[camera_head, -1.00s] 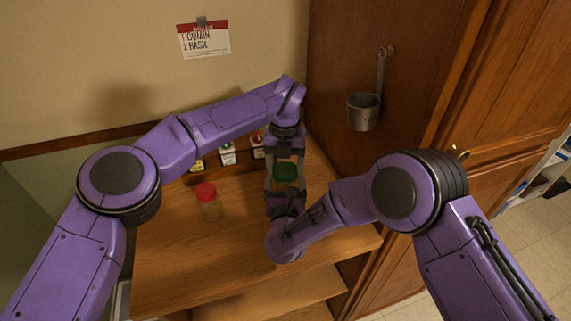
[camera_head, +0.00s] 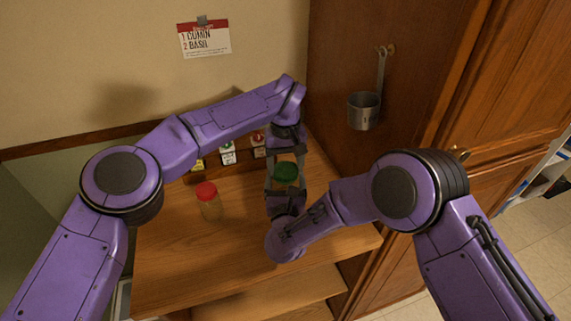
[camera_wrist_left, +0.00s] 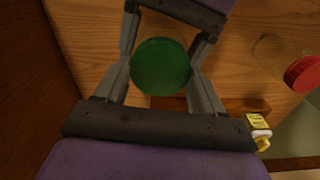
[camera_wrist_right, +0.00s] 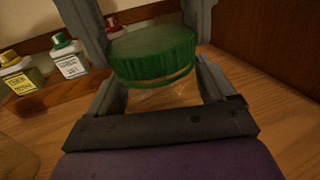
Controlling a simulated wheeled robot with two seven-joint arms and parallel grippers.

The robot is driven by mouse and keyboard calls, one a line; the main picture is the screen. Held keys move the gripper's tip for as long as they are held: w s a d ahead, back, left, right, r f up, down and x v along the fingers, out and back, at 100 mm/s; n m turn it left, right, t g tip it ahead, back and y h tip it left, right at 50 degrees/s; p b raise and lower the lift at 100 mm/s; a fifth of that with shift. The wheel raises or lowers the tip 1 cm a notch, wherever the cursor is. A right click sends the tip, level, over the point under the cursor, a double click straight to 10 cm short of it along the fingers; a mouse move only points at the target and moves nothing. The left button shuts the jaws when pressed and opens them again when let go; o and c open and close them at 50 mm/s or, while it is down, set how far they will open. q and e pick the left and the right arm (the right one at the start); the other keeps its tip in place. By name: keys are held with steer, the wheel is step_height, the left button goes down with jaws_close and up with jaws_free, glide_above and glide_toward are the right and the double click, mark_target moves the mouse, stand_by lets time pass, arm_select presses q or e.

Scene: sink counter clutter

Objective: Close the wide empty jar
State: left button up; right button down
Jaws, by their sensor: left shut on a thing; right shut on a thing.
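The wide empty jar (camera_wrist_right: 165,95) is clear and shows below a green lid (camera_wrist_right: 155,50) in the right wrist view. The lid sits at the jar's mouth, roughly level; I cannot tell whether it is fully seated. My left gripper (camera_wrist_left: 160,75) comes from the back and is shut on the lid's sides. My right gripper (camera_wrist_right: 160,90) comes from the front and is shut on the jar body below the lid. In the head view the green lid (camera_head: 286,172) shows between the facing grippers; the jar body is mostly hidden there.
A red-lidded jar (camera_head: 210,208) stands on the wooden counter (camera_head: 190,255) to the left. Several small spice containers (camera_head: 228,155) stand in a wooden rack behind. A metal cup (camera_head: 363,111) hangs on the cabinet side at right. The counter's front left is clear.

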arm_select(q)
steer(key=shift+m, duration=0.6)
steer(key=shift+d, duration=0.1)
steer(key=o, duration=1)
steer(key=shift+r, duration=0.1)
steer(key=shift+r, duration=2.15)
steer(key=shift+c, duration=0.3)
